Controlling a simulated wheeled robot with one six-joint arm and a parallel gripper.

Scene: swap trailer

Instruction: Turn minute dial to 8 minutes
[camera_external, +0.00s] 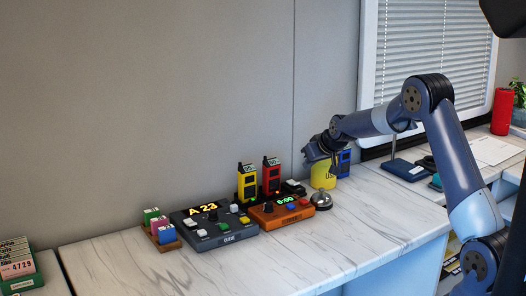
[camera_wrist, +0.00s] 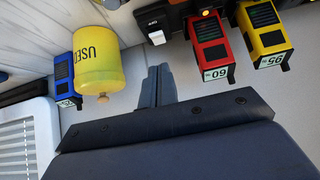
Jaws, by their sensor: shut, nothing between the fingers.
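The minute dial is likely the dark knob (camera_external: 268,208) on the orange timer box (camera_external: 280,213), whose green display (camera_external: 286,199) appears to read 0:00. The box lies on the marble counter; the wrist view does not show its dial. My gripper (camera_external: 308,163) is shut and empty, raised above the counter to the right of and behind the timer box, near the yellow "USED" container (camera_external: 322,177). In the wrist view the closed fingers (camera_wrist: 158,84) point between the yellow container (camera_wrist: 97,62) and a red radio (camera_wrist: 210,45).
A grey console (camera_external: 214,227) reading "A 23" stands left of the timer. A silver bell (camera_external: 320,200) sits at its right. Yellow (camera_external: 247,182) and red (camera_external: 271,176) radios stand behind; a blue one (camera_external: 343,163) is near my gripper. The counter front (camera_external: 330,243) is clear.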

